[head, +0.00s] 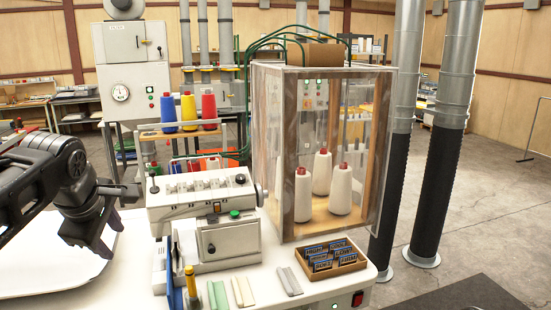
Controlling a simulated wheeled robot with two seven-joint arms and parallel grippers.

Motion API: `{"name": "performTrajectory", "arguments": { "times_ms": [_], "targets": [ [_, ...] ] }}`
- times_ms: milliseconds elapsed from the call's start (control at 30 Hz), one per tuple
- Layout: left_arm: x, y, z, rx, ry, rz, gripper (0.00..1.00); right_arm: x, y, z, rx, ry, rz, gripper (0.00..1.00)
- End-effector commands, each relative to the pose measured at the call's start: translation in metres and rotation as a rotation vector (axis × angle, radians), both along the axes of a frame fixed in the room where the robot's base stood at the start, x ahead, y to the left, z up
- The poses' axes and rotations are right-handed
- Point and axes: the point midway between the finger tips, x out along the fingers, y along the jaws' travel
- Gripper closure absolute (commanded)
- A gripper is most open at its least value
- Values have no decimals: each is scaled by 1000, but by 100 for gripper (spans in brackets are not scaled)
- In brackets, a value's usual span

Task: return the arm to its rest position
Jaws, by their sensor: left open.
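My left arm comes in from the left, and its black gripper (108,242) hangs fingers-down over the left part of the white table (260,290). The gripper is open and nothing shows between its fingers. It is to the left of the white sewing machine (210,210), with a gap between them. A white curved surface (55,268) lies below the gripper. My right gripper is not in view.
A clear-sided cabinet (270,160) with white thread cones stands right of the machine. A wooden box of labelled cards (345,266) sits in front of it. Blue, yellow and red spools (188,108) stand behind the machine. Dark-sleeved ducts (435,190) rise at right.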

Motion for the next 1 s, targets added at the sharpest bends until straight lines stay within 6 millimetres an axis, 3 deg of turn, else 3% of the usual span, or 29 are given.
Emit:
{"name": "performTrajectory", "arguments": {
  "times_ms": [167, 267, 367, 400, 533, 667, 767, 900, 1000],
  "targets": [
    [39, -27, -29, 86, -72, -285, 57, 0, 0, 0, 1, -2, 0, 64],
    [63, -52, -67, 139, -105, -473, 57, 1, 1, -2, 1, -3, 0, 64],
    [84, -83, -127, 188, -133, -671, 57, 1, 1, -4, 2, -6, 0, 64],
    [89, -97, -155, 205, -146, -749, 57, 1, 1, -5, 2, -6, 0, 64],
    [89, -139, -251, 251, -169, -957, 57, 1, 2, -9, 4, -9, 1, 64],
    [61, -174, -346, 276, -160, -1104, 57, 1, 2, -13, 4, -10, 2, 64],
    [25, -196, -414, 281, -129, -1194, 57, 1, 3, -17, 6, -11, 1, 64],
    [-46, -220, -496, 253, -46, -1289, 57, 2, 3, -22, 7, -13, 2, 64],
    [-105, -233, -543, 199, 39, -1333, 57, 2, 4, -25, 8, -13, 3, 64]
  ]
}}
